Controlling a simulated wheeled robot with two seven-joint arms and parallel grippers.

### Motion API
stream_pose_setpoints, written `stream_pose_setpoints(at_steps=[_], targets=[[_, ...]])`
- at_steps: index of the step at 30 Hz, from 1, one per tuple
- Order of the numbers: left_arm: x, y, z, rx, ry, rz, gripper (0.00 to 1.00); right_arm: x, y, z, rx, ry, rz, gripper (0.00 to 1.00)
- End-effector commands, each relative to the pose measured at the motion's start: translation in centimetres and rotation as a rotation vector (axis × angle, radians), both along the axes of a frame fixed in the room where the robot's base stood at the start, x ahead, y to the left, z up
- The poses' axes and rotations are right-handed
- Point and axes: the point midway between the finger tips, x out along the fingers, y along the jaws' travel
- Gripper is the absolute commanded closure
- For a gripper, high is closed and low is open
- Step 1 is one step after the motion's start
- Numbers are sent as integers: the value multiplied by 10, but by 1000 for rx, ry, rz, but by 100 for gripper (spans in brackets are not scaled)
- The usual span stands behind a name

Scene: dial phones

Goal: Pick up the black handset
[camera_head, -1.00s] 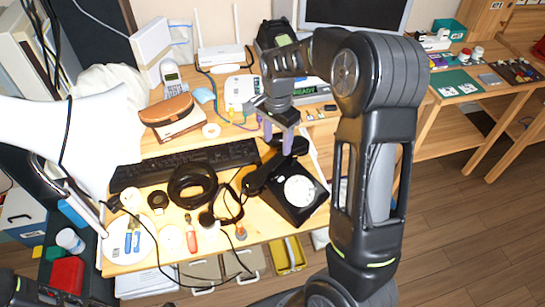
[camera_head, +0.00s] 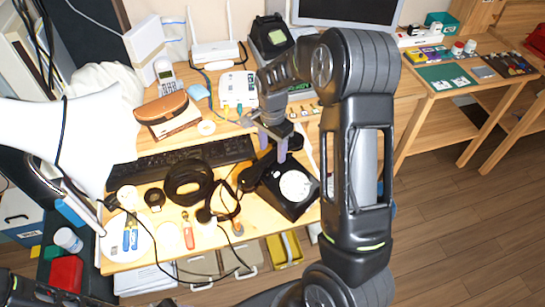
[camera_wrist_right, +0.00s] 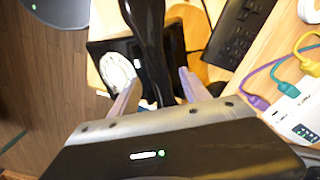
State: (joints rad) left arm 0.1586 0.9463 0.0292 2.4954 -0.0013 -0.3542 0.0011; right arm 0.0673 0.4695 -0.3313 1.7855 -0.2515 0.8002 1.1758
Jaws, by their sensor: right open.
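The black handset (camera_head: 252,175) lies across the black dial phone (camera_head: 292,205), which has a white dial (camera_head: 296,186). My right gripper (camera_head: 272,149) is over the handset and open. In the right wrist view the handset (camera_wrist_right: 148,45) runs from the top edge down between the two spread fingers of my right gripper (camera_wrist_right: 157,93), with a gap visible beside it. The white dial (camera_wrist_right: 117,70) shows to its left. The handset's near end is hidden by the gripper body. My left gripper is not in view.
A black keyboard (camera_head: 195,160) lies behind a black cable coil (camera_head: 188,184) to the left of the phone. A white box (camera_head: 238,89) with coloured cables stands behind.

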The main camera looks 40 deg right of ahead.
Motion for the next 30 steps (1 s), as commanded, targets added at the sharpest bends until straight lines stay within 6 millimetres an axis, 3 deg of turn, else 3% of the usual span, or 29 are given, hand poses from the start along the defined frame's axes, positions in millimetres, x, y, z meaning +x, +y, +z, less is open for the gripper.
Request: stream_pose_setpoints(at_steps=[3, 7, 24, 30], targets=[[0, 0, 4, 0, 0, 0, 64, -1, 0, -17, 0, 4, 0, 45], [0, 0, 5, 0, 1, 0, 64, -1, 0, -26, 1, 1, 0, 45], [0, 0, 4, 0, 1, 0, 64, 0, 0, -26, 0, 0, 0, 45], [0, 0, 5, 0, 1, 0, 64, 0, 0, -26, 0, 0, 0, 61]])
